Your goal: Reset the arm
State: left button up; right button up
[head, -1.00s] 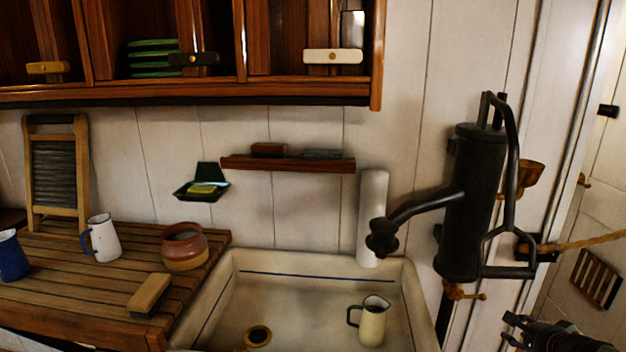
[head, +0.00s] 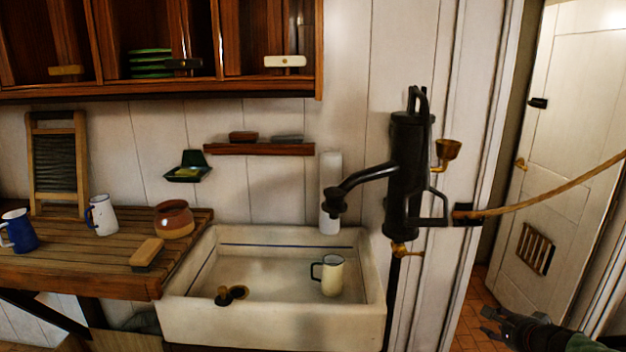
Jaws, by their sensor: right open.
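My right gripper (head: 493,328) shows at the bottom right of the head view, in front of the doorway. Its fingers are apart and nothing is between them. It is well to the right of the sink and touches nothing that I can see. My left gripper is not in view.
A white sink (head: 270,325) holds a cream jug (head: 332,276). A black hand pump (head: 405,170) stands right of it.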

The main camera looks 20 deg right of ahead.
jog(key=w+a+f+n+g+y, duration=0.1)
jog(key=a+f+n+g+y, duration=0.2)
jog(key=a+f, duration=0.9)
jog(key=a+f+n+g+y, duration=0.1)
jog(key=a+f+n+g, duration=0.25)
jog(key=a+f, duration=0.8)
jog(key=s+a+f+n+g+y, duration=0.1)
jog(key=s+a+f+n, duration=0.5)
jog(key=a, duration=0.7)
jog(key=s+a+f+n+g+y+p, duration=0.1)
jog(key=s+a+f+n+g, duration=0.2)
jog(key=s+a+f+n, duration=0.3)
jog(key=s+a+f, duration=0.3)
jog(key=a+f, duration=0.1)
jog(key=a, duration=0.3)
jog(key=shift+s+y, duration=0.3)
jog(key=shift+y, duration=0.1)
